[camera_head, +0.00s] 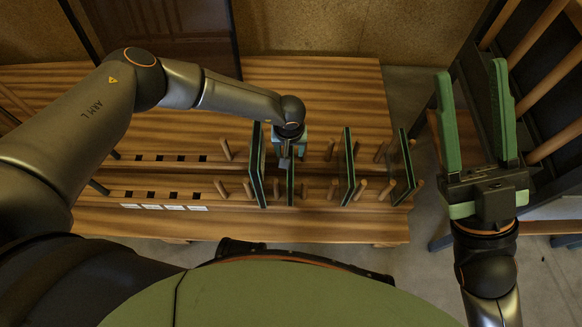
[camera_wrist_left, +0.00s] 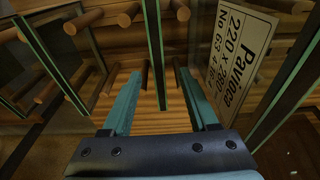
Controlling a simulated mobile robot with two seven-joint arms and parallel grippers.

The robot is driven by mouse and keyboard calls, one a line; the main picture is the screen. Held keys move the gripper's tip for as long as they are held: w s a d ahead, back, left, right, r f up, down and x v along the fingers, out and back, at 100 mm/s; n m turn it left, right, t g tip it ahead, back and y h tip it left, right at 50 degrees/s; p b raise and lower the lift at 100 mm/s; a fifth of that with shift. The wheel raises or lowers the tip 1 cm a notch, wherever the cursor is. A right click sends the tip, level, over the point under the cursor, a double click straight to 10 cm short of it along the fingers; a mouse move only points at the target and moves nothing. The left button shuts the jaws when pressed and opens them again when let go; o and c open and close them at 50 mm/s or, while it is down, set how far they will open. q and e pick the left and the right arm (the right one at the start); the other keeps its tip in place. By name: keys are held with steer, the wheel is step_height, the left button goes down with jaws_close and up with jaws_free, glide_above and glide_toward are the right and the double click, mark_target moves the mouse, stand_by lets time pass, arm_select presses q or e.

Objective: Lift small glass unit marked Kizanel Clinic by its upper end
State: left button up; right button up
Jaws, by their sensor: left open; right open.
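Several upright glass units stand between wooden pegs in the head view: one at the left (camera_head: 256,170), one by my left gripper (camera_head: 290,182), one further right (camera_head: 347,168) and one tilted at the far right (camera_head: 406,165). I read no Kizanel Clinic mark in either view. In the left wrist view a label reading Pavioca (camera_wrist_left: 230,58) shows on a pane right of the jaws. My left gripper (camera_wrist_left: 157,75) is open, with a pane's edge (camera_wrist_left: 154,45) between its fingers in the picture; contact is not clear. My right gripper (camera_head: 472,72) is open and empty.
The units stand on a slatted wooden rack (camera_head: 330,85) with pegs. Its left part has empty square holes and white tags (camera_head: 165,207). A dark frame with wooden bars (camera_head: 545,60) stands at the right, near my right gripper. A large dark pane (camera_head: 170,30) stands behind.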

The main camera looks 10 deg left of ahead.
mark_target(291, 155)
arm_select(q)
steer(key=shift+w+f, duration=0.1)
steer(key=shift+f, duration=0.75)
steer(key=f+b, duration=0.1)
steer(key=w+f+b, duration=0.1)
steer(key=f, duration=0.1)
steer(key=f+b, duration=0.2)
steer(key=shift+w, duration=0.35)
arm_select(e)
steer(key=f, duration=0.5)
steer(key=shift+w+a, duration=0.15)
steer(key=shift+a, duration=0.2)
arm_select(q)
steer(key=shift+r, duration=0.1)
steer(key=shift+c, duration=0.2)
jaws_close()
steer(key=shift+r, duration=0.1)
